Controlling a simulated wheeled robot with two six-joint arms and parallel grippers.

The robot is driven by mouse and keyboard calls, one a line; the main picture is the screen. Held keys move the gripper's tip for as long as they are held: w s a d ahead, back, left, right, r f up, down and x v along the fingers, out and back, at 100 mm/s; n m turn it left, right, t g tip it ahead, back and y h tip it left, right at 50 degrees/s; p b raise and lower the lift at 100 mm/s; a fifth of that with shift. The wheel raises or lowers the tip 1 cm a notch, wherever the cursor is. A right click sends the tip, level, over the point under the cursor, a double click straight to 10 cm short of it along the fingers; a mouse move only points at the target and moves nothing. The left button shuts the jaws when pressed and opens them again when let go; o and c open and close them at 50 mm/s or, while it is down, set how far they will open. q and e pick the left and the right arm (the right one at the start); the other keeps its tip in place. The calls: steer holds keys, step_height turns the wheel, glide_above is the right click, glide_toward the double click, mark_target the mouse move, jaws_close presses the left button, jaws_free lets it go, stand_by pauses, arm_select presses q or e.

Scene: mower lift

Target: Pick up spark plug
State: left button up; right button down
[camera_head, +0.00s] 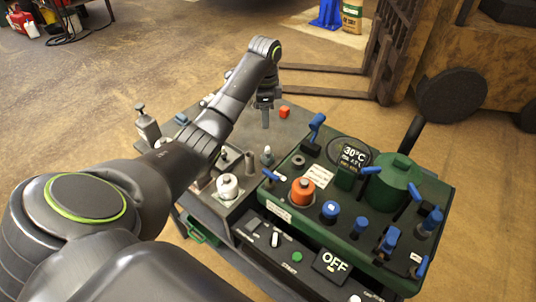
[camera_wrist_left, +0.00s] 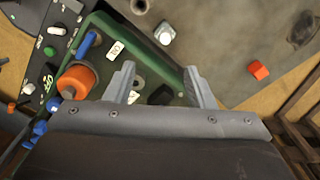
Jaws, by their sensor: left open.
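A small grey-white upright piece, which looks like the spark plug (camera_head: 267,156), stands on the grey cart top beside the green machine. It also shows in the left wrist view (camera_wrist_left: 165,33), beyond the fingertips and near the machine's edge. My left gripper (camera_head: 266,118) points down above the cart top, behind the plug in the head view. In the left wrist view its two fingers (camera_wrist_left: 160,69) are apart with nothing between them. The plug is not touched by either finger. My right gripper is not in view.
The green machine (camera_head: 428,223) carries an orange knob (camera_head: 302,190), blue levers and a green tank (camera_head: 394,184). A red-orange block (camera_head: 284,112) lies on the cart top. A white-topped round part (camera_head: 227,186) stands at the cart's left. A rusty forklift (camera_head: 495,65) stands behind.

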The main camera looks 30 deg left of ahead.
mark_target(267, 147)
arm_select(q)
steer(key=f+b, duration=0.1)
steer(key=f, duration=0.1)
steer(key=f+b, duration=0.4)
steer(key=shift+w+f, duration=0.3)
steer(key=shift+f, duration=0.1)
step_height(267, 147, down, 4)
steer(key=b, duration=0.3)
steer(key=shift+f, duration=0.15)
steer(key=shift+w+f, duration=0.1)
steer(key=shift+f, duration=0.2)
steer(key=f, duration=0.3)
steer(key=shift+w+f, duration=0.2)
steer(key=shift+f, duration=0.1)
steer(key=shift+a+f, duration=0.1)
steer(key=shift+f, duration=0.4)
jaws_close()
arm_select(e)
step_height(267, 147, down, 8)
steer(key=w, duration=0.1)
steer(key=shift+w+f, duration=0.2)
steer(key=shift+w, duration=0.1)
